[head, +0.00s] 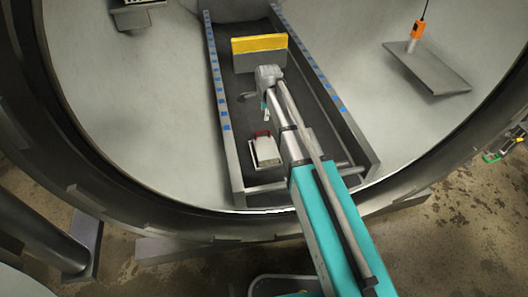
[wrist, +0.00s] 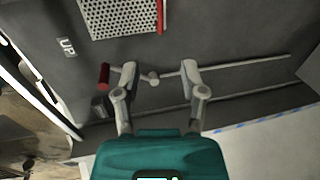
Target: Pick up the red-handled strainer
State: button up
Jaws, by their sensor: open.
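In the wrist view a red cylindrical handle (wrist: 104,76) lies just left of my gripper (wrist: 157,72). A thin grey rod with a small rounded part (wrist: 152,79) shows between the fingers, apparently joined to this handle. This looks like the strainer, though I cannot make out a mesh on it. My gripper is open, its fingers apart on either side of the rounded part; I cannot tell whether they touch anything. A perforated metal panel (wrist: 115,17) with a red edge strip lies above it.
In the head view a pale box (head: 266,151) with a red strip sits in the long dark trough (head: 222,115). A yellow block (head: 259,43) stands at the trough's far end. Blue-marked side walls bound the trough. An orange device (head: 417,30) hangs at right.

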jog(key=shift+f, duration=0.1)
jog(key=b, duration=0.9)
send_over(265, 147)
jog(key=w, duration=0.4)
jog(key=f, duration=0.8)
jog(key=shift+a+f, duration=0.15)
jog(key=shift+a, duration=0.15)
jog(key=shift+w+a+f+b, duration=0.1)
jog(key=shift+w+f+b, duration=0.05)
jog(key=shift+f+b, duration=0.65)
jog(key=shift+w+a+f+b, duration=0.1)
jog(key=shift+w+f+b, duration=0.05)
jog(key=shift+f+b, duration=0.7)
jog(key=shift+w+a+f+b, duration=0.1)
jog(key=shift+w+f+b, duration=0.05)
jog(key=shift+f+b, duration=0.65)
grip_shut()
